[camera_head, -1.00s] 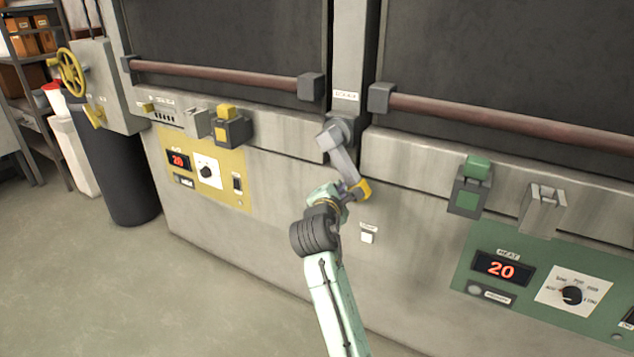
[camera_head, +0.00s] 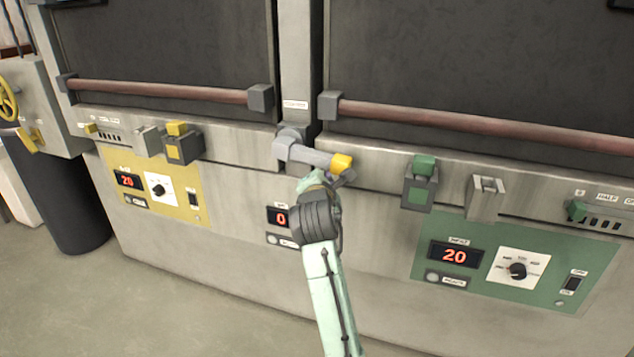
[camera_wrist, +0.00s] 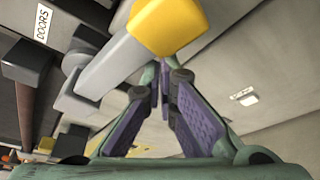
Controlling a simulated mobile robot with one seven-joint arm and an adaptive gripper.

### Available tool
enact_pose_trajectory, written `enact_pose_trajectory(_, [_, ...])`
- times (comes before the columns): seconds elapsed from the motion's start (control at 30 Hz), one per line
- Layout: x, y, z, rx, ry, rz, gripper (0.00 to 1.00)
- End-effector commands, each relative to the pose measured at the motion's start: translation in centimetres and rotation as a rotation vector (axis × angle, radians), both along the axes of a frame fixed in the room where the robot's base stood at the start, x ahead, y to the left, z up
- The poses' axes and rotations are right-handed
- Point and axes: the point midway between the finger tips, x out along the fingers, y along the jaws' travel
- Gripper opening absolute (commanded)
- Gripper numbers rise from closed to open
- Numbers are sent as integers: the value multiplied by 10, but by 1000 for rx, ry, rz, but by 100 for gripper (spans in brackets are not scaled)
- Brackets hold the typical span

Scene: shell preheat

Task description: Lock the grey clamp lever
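The grey clamp lever (camera_head: 310,156) has a yellow end and pivots on a grey hub (camera_head: 287,140) on the post between the two doors. It lies nearly level, pointing right and slightly down. In the wrist view the lever (camera_wrist: 108,67) and its yellow end (camera_wrist: 168,26) cross just above my fingers. My gripper (camera_head: 322,180) is below the lever's outer half, close to its underside. In the wrist view my gripper's purple-padded fingers (camera_wrist: 160,88) come together at the tips with nothing seen between them. Whether they touch the lever is unclear.
Dark doors with brown bars (camera_head: 165,90) stand either side. A yellow latch (camera_head: 178,143) is at left, a green latch (camera_head: 421,183) at right. Yellow (camera_head: 200,203) and green (camera_head: 400,256) panels sit below. A small display (camera_head: 280,217) is beside my arm. Floor is clear at lower left.

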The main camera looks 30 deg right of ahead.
Motion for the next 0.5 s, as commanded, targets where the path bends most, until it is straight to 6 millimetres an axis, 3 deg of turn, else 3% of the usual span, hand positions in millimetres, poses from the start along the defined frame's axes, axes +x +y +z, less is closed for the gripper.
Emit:
enact_pose_trajectory(0.2, [-3, -3, 13, -4, -3, -2, 0])
enact_pose_trajectory(0.5, [-4, -4, 17, -5, -4, -3, 0])
